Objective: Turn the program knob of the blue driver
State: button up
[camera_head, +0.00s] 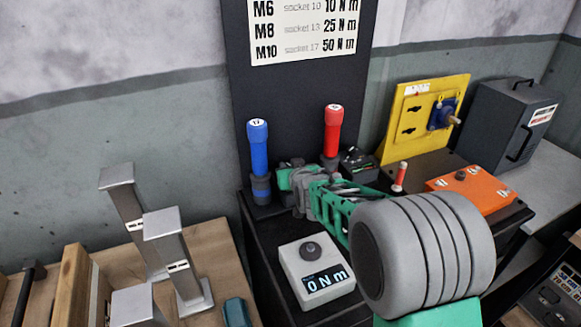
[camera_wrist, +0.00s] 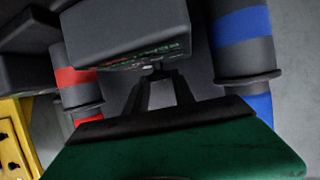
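The blue driver (camera_head: 258,150) stands upright at the left of the dark bench top, with a 17 label on its top. In the wrist view its blue and dark grey banded body (camera_wrist: 245,55) is at the upper right, outside the finger gap. I cannot make out its program knob. My gripper (camera_head: 288,178) is just right of the blue driver in the head view. In the wrist view its two dark fingers (camera_wrist: 158,80) stand apart with nothing clearly between them. They point toward a dark box with small lettering (camera_wrist: 130,35). Contact with the driver cannot be told.
A red driver (camera_head: 333,130) stands close right of my gripper. A white box reading 0 N m (camera_head: 318,290) lies in front. An orange box (camera_head: 480,190) and a yellow panel (camera_head: 405,120) are right. Metal posts (camera_head: 168,225) stand left.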

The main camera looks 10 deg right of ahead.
grip_shut()
jog(key=shift+d+f+y+b, duration=0.1)
jog(key=shift+y+b, duration=0.2)
jog(key=shift+b, duration=0.05)
jog(key=shift+d+f+n+y+b, duration=0.15)
jog(key=shift+d+n+y+b, duration=0.1)
jog(key=shift+n+y+b, duration=0.75)
jog(key=n+g+y+b, duration=0.1)
jog(key=n+y+b, duration=0.1)
jog(key=b, duration=0.1)
jog(key=shift+w+d, duration=0.1)
jog(key=shift+d, duration=0.1)
jog(key=shift+w+d+r+n+g+y+b, duration=0.15)
jog(key=shift+n+g+y+b, duration=0.35)
jog(key=shift+n+y, duration=0.5)
jog(key=shift+a+r+n+g+y+b, duration=0.1)
jog(key=shift+n+g+y+b, duration=0.15)
jog(key=shift+n+g+y, duration=0.55)
jog(key=o, duration=0.5)
grip_release()
